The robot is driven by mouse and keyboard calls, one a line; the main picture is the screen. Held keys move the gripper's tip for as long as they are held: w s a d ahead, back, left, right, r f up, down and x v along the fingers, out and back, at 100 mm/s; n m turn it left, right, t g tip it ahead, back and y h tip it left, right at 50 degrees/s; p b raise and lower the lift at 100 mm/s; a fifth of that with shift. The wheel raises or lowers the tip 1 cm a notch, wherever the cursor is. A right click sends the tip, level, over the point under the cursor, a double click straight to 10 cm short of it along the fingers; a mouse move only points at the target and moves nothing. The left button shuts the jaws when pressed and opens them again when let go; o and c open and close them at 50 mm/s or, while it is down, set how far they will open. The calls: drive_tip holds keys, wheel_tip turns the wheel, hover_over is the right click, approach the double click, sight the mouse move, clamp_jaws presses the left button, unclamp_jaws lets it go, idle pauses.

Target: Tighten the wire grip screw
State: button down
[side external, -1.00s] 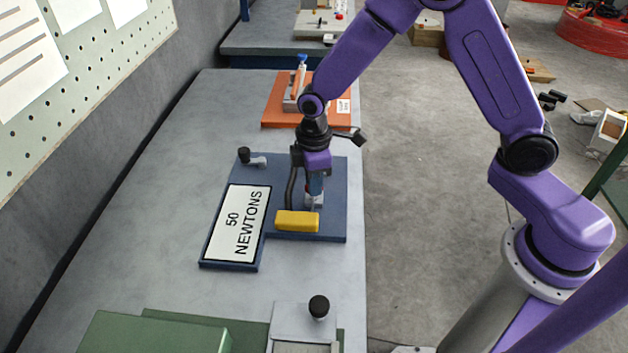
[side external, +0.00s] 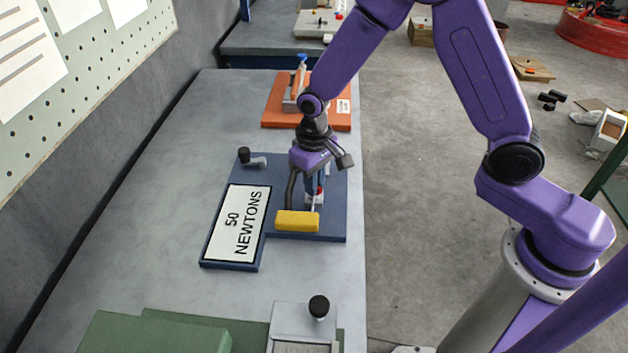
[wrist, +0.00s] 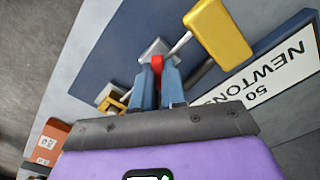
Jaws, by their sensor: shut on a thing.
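My gripper (side external: 313,190) points down over the blue base plate (side external: 335,222) on the bench. In the wrist view, its two blue fingers (wrist: 158,84) are shut on a small red piece (wrist: 157,63), which looks like the head of the wire grip screw. A grey metal block (wrist: 154,47) sits just beyond the fingertips. A light rod runs from near it to a yellow block (wrist: 219,33), which also lies at the front of the plate in the side view (side external: 297,221). The screw's thread and the wire are hidden.
A "50 NEWTONS" sign (side external: 237,222) lies left of the gripper. A black-knobbed crank (side external: 247,157) stands behind the sign. An orange fixture (side external: 284,119) is farther back, and a green one (side external: 155,335) is in front. Bare bench lies to the left.

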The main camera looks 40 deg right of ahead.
drive_tip(key=m, duration=0.4)
drive_tip(key=shift+m, duration=2.3)
drive_tip(key=c, duration=1.2)
unclamp_jaws()
wheel_tip(320, 180, up, 18)
drive_tip(key=shift+f, duration=0.25)
drive_tip(key=shift+s, duration=0.1)
